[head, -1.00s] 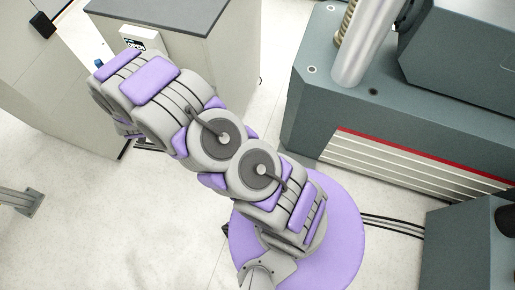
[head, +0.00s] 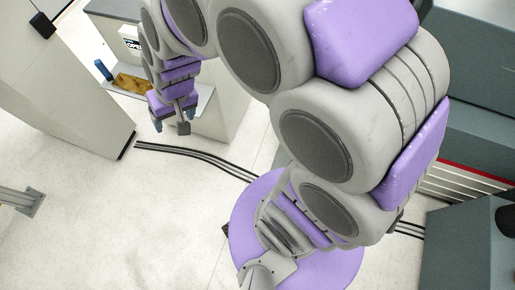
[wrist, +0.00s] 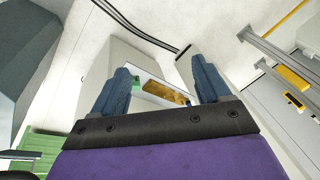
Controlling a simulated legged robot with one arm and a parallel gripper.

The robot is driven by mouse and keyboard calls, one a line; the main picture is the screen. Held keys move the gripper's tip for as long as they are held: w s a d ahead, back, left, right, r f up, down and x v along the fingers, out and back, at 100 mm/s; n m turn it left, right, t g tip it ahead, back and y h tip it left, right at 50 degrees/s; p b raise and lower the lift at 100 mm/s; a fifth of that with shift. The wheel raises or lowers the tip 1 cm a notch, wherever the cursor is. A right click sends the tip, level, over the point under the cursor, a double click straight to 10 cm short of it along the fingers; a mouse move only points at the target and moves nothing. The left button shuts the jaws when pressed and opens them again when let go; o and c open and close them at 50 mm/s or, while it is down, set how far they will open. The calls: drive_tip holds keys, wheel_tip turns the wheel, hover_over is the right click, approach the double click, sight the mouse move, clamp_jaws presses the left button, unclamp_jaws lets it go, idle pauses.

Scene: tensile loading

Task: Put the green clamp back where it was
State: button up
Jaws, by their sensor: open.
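My gripper (head: 170,127) hangs in front of the pale cabinet at the upper left of the head view. In the wrist view my gripper (wrist: 162,78) has its two blue fingers wide apart, with nothing held between them.
The pale cabinet (head: 212,112) has a dark top and a small sign (head: 132,43). A blue upright thing (head: 103,69) stands by its opening. A large grey machine (head: 470,130) is at the right. Black cables (head: 200,157) cross the otherwise clear floor.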

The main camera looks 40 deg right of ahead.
drive_tip(key=s+d+r+g+h, duration=0.1)
drive_tip(key=s+d, duration=0.4)
drive_tip(key=s, duration=0.5)
drive_tip(key=s+d+r+g+h, duration=0.1)
drive_tip(key=s+d, duration=0.4)
drive_tip(key=s, duration=0.6)
wheel_tip(320, 180, up, 3)
drive_tip(key=shift+f+g+h, duration=0.2)
drive_tip(key=shift+g+h, duration=0.1)
drive_tip(key=shift+g, duration=0.6)
drive_tip(key=shift+d, duration=0.1)
